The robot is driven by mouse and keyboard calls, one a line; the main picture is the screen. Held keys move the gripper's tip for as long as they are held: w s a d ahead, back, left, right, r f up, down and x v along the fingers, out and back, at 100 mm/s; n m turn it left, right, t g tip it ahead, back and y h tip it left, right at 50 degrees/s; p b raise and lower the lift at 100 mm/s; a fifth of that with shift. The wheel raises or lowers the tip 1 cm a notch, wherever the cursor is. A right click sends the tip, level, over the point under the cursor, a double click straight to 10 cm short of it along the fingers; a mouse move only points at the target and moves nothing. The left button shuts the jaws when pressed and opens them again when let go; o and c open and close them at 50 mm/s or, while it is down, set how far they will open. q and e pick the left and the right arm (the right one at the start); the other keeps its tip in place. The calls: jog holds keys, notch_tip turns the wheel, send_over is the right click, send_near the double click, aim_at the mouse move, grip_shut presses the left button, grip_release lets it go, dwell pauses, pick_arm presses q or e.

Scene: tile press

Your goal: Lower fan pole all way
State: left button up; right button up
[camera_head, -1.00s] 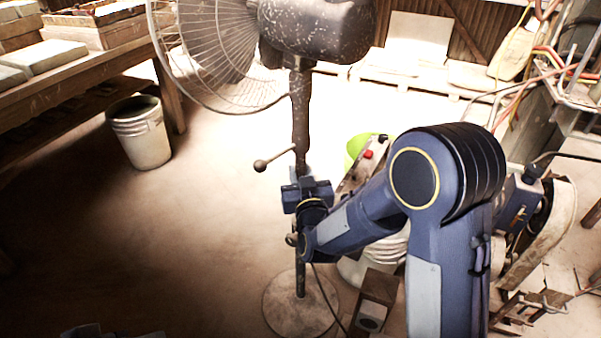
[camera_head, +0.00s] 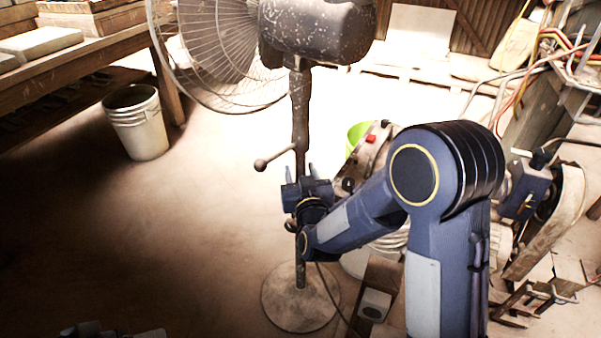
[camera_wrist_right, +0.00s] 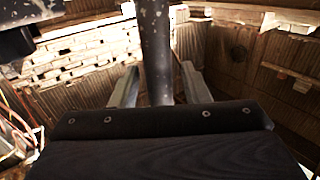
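The pedestal fan stands in the middle of the head view, with a speckled motor housing (camera_head: 318,28), a wire cage (camera_head: 225,45), a dark pole (camera_head: 300,115) and a round base (camera_head: 300,298) on the floor. A lever with a round knob (camera_head: 261,164) sticks out left from the pole. My right gripper (camera_head: 300,175) is below the lever, its fingers on either side of the pole. In the right wrist view the pole (camera_wrist_right: 155,50) stands between the fingers, with a gap on its right. My left gripper (camera_head: 85,330) barely shows at the bottom left edge; its fingers are unclear.
A white bucket (camera_head: 138,125) stands on the floor beside a wooden bench (camera_head: 100,45) at the left. A machine with a red button (camera_head: 371,138) and a green container (camera_head: 357,135) are close behind my right arm. Cables hang at the right. The floor left of the fan is clear.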

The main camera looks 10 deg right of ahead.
jog(key=s+p, duration=0.1)
jog(key=s, duration=0.6)
jog(key=shift+s, duration=0.4)
